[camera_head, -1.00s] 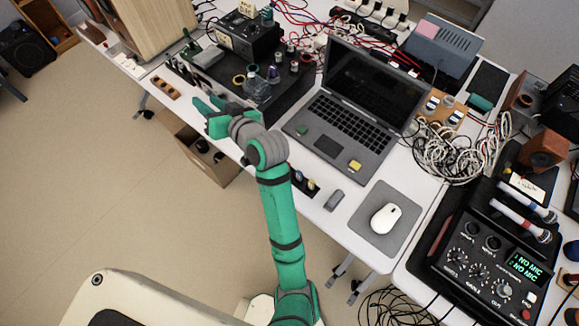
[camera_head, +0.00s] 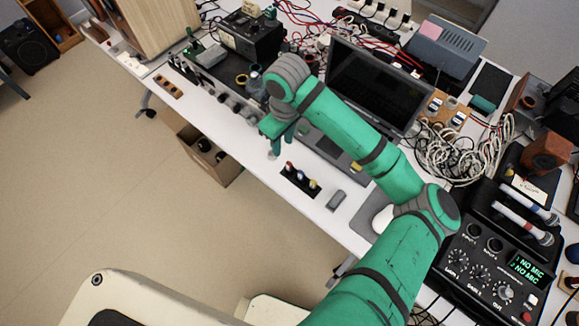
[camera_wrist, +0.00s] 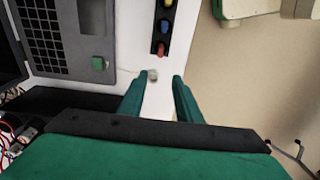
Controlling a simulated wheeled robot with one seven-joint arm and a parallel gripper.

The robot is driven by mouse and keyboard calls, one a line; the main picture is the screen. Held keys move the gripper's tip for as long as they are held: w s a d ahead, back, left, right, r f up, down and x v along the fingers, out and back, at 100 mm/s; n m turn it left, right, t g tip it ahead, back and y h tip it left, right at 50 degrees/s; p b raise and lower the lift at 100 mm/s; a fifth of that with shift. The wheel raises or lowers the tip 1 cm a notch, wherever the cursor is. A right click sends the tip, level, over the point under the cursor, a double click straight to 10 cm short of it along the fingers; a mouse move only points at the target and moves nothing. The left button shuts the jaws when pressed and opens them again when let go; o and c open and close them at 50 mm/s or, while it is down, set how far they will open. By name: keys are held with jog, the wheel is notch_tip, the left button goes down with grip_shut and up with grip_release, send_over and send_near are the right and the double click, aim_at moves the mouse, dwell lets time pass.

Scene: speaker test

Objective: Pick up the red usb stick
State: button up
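A short black holder (camera_head: 300,182) lies at the table's front edge, with red, blue and yellow pieces in a row. The red piece, which looks like the red usb stick (camera_head: 289,166), is at the holder's end nearest my gripper (camera_head: 277,146). In the wrist view the red stick (camera_wrist: 161,48) is at the holder's lower end, ahead of my gripper (camera_wrist: 156,80). My gripper is open, its fingers apart and pointing down. Nothing is held between them. The red stick is beyond the fingertips, apart from them.
An open laptop (camera_head: 375,85) stands beside the holder, partly hidden by my arm. A small grey block (camera_head: 335,199) lies right of the holder. A mixer (camera_head: 495,260) and tangled cables (camera_head: 445,150) are at the right. The floor in front is clear.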

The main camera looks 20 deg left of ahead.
aim_at(289, 163)
jog(key=shift+w+d+h, duration=0.1)
jog(key=shift+d+h, duration=0.2)
jog(key=shift+d, duration=0.4)
jog(key=f, duration=0.5)
jog(key=shift+d+f, duration=0.2)
jog(key=shift+f, duration=0.2)
jog(key=f, duration=0.2)
jog(key=s+f, duration=0.1)
jog(key=f, duration=0.2)
jog(key=shift+d, duration=0.1)
jog(key=shift+d, duration=0.1)
grip_shut()
